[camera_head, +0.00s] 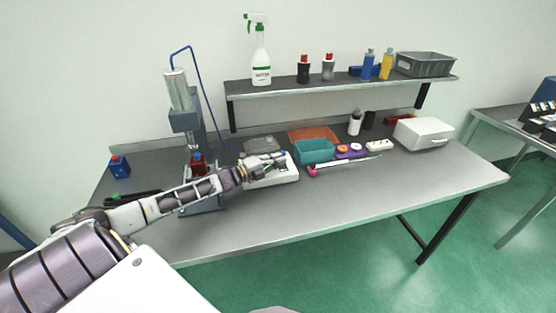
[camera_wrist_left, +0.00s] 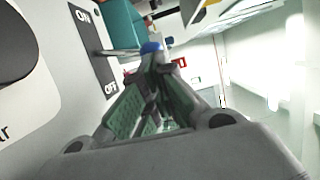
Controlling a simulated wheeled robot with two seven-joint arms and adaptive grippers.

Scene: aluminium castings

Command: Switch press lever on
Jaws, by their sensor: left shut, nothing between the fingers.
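A white control box (camera_head: 258,182) stands on the bench in the head view, partly covered by my left gripper (camera_head: 275,162). In the left wrist view its pale face carries a black plate (camera_wrist_left: 92,52) marked ON at the top and OFF at the bottom. A grey lever (camera_wrist_left: 118,51) with a blue tip (camera_wrist_left: 151,47) sticks out between the two marks. My left gripper (camera_wrist_left: 150,68) is shut and empty, its fingertips close to the blue tip. I cannot tell whether they touch it. My right gripper is not in view.
The press (camera_head: 183,120) stands behind my left arm. A teal bin (camera_head: 314,152) is just right of the control box, with a pink-handled tool (camera_head: 345,165) in front of it. A shelf (camera_head: 340,87) runs above. The bench front at right is clear.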

